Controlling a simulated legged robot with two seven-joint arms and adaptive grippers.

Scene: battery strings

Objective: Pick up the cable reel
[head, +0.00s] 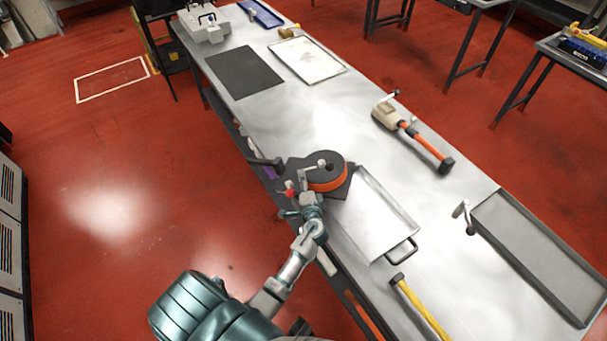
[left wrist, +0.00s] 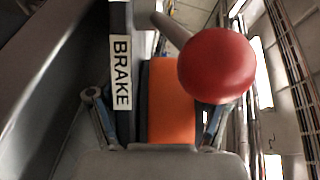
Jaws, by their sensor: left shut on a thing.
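The cable reel (head: 328,180), with an orange drum and dark round flange, stands on the near left edge of the metal bench in the head view. My left gripper (head: 305,190) is at its near side, shut on it. In the left wrist view the orange drum (left wrist: 172,100) and a dark plate with a white BRAKE label (left wrist: 121,72) lie between my fingers (left wrist: 155,118). A red ball knob (left wrist: 217,65) is close to the camera and hides part of the reel. The exact grip contact is hidden. My right gripper is not in view.
A shallow metal tray (head: 358,222) with a black handle lies right beside the reel. A yellow-handled tool (head: 420,308), an orange-handled tool (head: 425,145) and a long grey tray (head: 545,262) are also on the bench (head: 310,115).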

